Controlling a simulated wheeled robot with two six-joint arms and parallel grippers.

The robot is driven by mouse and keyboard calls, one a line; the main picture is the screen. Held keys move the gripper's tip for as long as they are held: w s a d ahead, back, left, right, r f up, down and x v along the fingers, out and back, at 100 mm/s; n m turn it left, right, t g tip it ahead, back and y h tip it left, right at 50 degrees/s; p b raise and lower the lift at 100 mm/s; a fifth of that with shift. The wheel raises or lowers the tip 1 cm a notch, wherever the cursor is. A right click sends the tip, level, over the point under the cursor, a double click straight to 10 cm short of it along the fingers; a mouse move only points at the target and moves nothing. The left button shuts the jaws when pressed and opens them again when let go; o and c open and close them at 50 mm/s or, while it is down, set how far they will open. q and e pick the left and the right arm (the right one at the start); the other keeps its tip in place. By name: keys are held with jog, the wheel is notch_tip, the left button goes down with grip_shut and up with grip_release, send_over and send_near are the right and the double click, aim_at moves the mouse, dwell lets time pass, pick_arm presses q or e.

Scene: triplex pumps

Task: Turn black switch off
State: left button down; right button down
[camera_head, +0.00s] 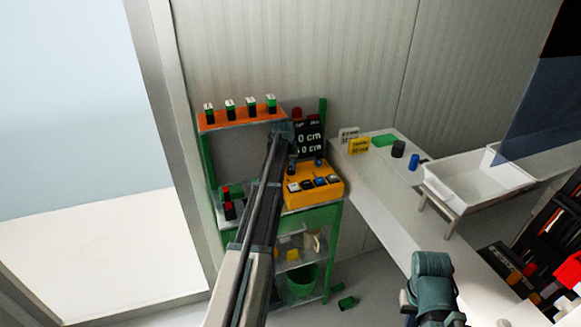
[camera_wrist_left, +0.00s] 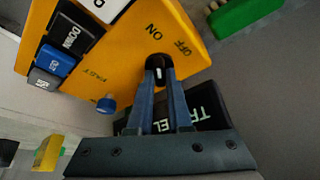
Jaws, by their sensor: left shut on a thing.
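The yellow control box (camera_head: 318,187) stands on the green bench on the left in the head view; its yellow face (camera_wrist_left: 120,62) fills the top of the left wrist view. The black switch (camera_wrist_left: 155,61) sits on this face between the printed words ON and OFF. It is round, with a white mark. My left gripper (camera_wrist_left: 159,74) is shut on the switch, one finger on each side. In the head view my left gripper (camera_head: 291,156) is at the box's back left, and the switch is hidden.
A blue knob (camera_wrist_left: 106,104) is close to the left finger. Black, blue and white buttons line the box. A black display (camera_head: 308,138) stands behind it. A white table (camera_head: 385,185) with small blocks and a white tray (camera_head: 475,180) lie to the right.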

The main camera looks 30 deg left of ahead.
pick_arm(q)
jog(key=shift+m+h, duration=0.4)
jog(key=shift+m, duration=0.7)
jog(key=c, duration=0.8)
grip_release()
jog(key=shift+c, duration=0.2)
jog(key=shift+r, duration=0.15)
jog(key=p+v, duration=0.7)
jog(key=shift+s, duration=0.25)
jog(key=shift+o, duration=0.3)
